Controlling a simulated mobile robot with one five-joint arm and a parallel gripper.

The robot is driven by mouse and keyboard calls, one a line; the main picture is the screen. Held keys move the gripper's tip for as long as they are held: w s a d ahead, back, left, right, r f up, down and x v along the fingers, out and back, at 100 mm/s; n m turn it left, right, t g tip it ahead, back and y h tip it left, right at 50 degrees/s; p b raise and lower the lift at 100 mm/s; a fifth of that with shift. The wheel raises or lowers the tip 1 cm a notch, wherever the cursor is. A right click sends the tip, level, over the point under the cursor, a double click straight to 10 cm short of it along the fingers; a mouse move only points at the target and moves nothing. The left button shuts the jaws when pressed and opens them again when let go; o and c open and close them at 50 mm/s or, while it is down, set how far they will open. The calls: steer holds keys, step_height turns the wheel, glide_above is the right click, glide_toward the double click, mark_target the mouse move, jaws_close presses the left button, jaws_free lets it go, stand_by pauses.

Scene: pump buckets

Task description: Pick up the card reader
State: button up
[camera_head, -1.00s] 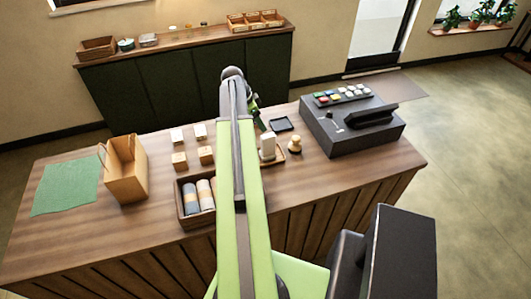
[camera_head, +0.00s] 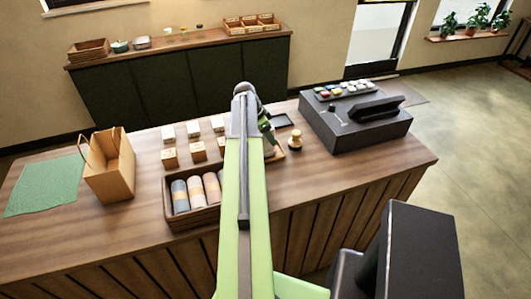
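My green and grey arm reaches forward over the wooden counter. My gripper (camera_head: 268,136) is small and dark at its far end, seen from behind, low near a small wooden tray (camera_head: 281,154). A pale upright device, likely the card reader, stood on this tray in the earlier view. Now my arm and gripper hide it, so I cannot tell whether they touch it. The finger opening cannot be made out.
A wooden stamp (camera_head: 295,140) and a flat black tray (camera_head: 282,121) are close by on the right. A black cash register (camera_head: 350,125) stands further right. Left are small boxes (camera_head: 198,151), a crate of rolls (camera_head: 178,219), a paper bag (camera_head: 109,168) and a green cloth (camera_head: 45,186).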

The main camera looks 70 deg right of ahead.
steer(key=shift+s+d+f, duration=0.1)
steer(key=shift+s+f, duration=0.05)
steer(key=shift+f, duration=0.35)
steer(key=shift+r, duration=0.15)
jaws_close()
stand_by(0.9)
